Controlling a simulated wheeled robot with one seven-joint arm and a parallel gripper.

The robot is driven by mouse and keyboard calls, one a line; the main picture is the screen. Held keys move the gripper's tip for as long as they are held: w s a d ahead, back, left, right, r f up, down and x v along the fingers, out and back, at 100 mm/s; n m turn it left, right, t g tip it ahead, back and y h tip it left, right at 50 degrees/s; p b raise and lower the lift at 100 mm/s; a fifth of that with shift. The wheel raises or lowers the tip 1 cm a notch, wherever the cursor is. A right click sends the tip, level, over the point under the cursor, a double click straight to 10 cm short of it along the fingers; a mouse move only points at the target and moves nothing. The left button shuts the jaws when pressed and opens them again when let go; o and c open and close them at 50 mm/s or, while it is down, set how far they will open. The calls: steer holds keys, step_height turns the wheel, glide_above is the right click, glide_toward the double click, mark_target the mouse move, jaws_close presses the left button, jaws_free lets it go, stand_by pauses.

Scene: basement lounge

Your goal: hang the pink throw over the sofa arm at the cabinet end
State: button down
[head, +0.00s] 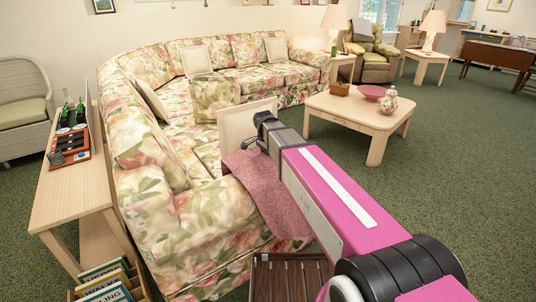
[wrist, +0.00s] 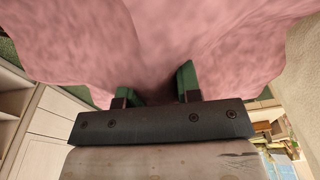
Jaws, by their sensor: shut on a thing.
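The pink throw (head: 272,192) hangs in folds from my gripper, beside and partly in front of the near floral sofa arm (head: 205,222). I cannot tell whether the throw rests on the arm or only hangs against it. In the wrist view the throw (wrist: 160,35) fills the top of the picture. My gripper (wrist: 154,90) is shut on it, with the two green fingers sunk into the cloth. In the head view my own arm hides the fingertips. A pale cabinet with drawers (wrist: 45,125) shows at the left of the wrist view.
A wooden side table (head: 75,175) with bottles and a tray runs along the sofa's left side, with a book crate (head: 108,284) below. A slatted dark wood piece (head: 285,278) stands under my arm. A coffee table (head: 350,112) stands at right; green carpet (head: 450,150) is free beyond.

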steer(key=c, duration=0.7)
jaws_free()
steer(key=shift+c, duration=0.2)
steer(key=r, duration=0.7)
steer(key=a+r, duration=0.1)
steer(key=r, duration=0.2)
steer(key=shift+s+r, duration=0.35)
steer(key=shift+s, duration=0.1)
